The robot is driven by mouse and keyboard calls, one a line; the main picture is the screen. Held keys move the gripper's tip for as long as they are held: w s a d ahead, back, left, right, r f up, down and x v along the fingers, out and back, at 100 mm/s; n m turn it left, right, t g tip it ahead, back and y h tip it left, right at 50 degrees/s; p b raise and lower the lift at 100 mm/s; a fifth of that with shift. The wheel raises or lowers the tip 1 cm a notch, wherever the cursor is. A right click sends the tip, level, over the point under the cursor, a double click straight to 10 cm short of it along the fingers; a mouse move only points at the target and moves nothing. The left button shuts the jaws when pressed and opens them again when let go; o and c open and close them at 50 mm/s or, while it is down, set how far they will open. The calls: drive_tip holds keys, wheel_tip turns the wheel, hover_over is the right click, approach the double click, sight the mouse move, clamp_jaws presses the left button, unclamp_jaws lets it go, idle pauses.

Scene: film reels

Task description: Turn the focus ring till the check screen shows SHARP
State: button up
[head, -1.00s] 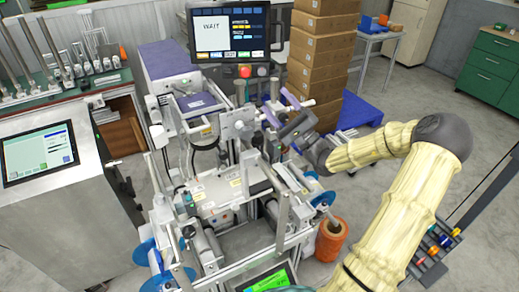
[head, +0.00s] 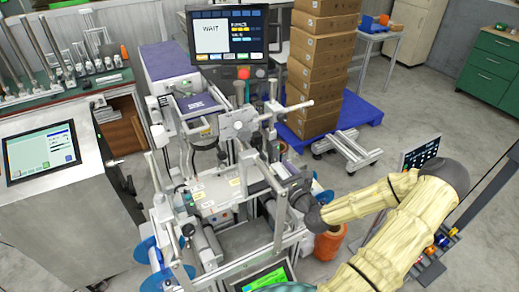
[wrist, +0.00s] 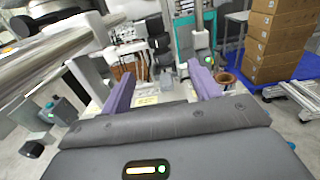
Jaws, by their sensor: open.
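A monitor (head: 228,36) at the top of the head view shows the word WAIT on a white panel. My gripper (wrist: 160,72) is open, with its two purple fingers apart and nothing held between them in the wrist view. In the head view my arm reaches in from the right, and its dark wrist end is low at the right side of the machine (head: 215,190). The fingertips are hard to make out there. I cannot pick out the focus ring with certainty in either view.
A red button (head: 243,72) sits below the monitor. Stacked cartons (head: 318,75) stand on a blue pallet (head: 365,108) behind. An orange spool (head: 328,242) stands beside the machine. A touchscreen (head: 42,152) is at left. Metal rods and rollers crowd the machine.

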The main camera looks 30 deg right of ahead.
sight(260, 148)
drive_tip(key=w, duration=0.4)
drive_tip(key=w+p, duration=0.1)
drive_tip(key=w, duration=0.3)
drive_tip(key=w+p, duration=0.1)
drive_tip(key=w, duration=0.3)
drive_tip(key=shift+a, duration=0.25)
drive_tip(key=shift+c, duration=0.4)
drive_tip(key=c, duration=0.9)
